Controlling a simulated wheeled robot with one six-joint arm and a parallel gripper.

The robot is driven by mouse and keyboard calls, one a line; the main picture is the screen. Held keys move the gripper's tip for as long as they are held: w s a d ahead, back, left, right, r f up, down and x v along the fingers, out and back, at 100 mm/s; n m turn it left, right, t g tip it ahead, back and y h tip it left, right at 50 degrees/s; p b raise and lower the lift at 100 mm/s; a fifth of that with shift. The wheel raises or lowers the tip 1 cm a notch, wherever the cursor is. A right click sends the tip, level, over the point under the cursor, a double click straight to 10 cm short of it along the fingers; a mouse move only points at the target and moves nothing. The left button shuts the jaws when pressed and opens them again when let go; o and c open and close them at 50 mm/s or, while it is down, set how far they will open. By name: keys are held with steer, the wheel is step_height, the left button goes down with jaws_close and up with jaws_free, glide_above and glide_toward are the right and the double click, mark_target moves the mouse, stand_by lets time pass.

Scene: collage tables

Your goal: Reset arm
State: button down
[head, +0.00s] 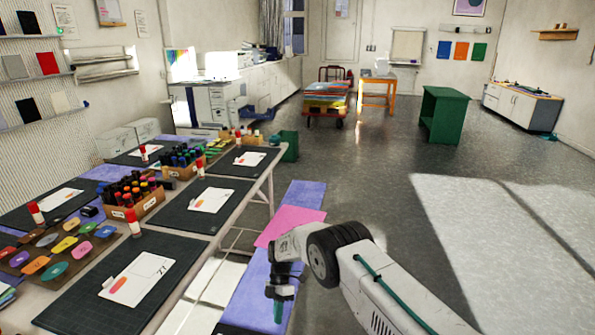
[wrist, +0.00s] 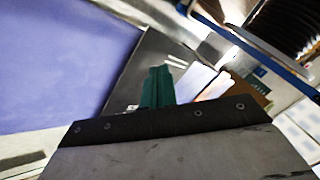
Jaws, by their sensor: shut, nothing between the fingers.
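My gripper (head: 279,310) hangs at the end of my white arm, low in the middle of the head view, to the right of the collage table (head: 262,165). Its green fingers point down and are shut with nothing between them. In the wrist view the green fingers (wrist: 157,88) show close together in the middle. Below my gripper lies a blue-violet mat (head: 262,285), which seems to fill the left of the wrist view (wrist: 60,65).
The table holds dark cutting mats (head: 120,275), white cards, glue sticks and marker boxes (head: 135,197). A pink mat (head: 290,224) lies beyond my gripper. A green cabinet (head: 447,115) and a loaded cart (head: 326,100) stand farther back. The floor at right is clear.

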steer(key=s+d+r+m, duration=0.1)
steer(key=d+r+m, duration=0.45)
steer(key=r, duration=0.55)
steer(key=s+d+r+m, duration=0.2)
steer(key=d+r+m, duration=0.3)
steer(key=r, duration=0.6)
steer(key=s+d+r+m+t, duration=0.1)
steer(key=s+d+r+m, duration=0.35)
steer(key=r, duration=0.55)
steer(key=s+d+r+m+t, duration=0.2)
steer(key=s+d+r+m, duration=0.3)
steer(key=r, duration=0.4)
steer(key=s+d+r+m+t, duration=0.1)
steer(key=s+d+r, duration=0.3)
steer(key=s, duration=0.4)
steer(key=s+d+r+m+t, duration=0.2)
steer(key=s+d+r, duration=0.2)
steer(key=s, duration=0.5)
steer(key=s+d+r+m+t, duration=0.2)
steer(key=s+d, duration=0.3)
steer(key=s, duration=0.4)
steer(key=shift+s+r+t+h, duration=0.2)
steer(key=shift+r+t+h, duration=0.1)
steer(key=shift+r, duration=0.6)
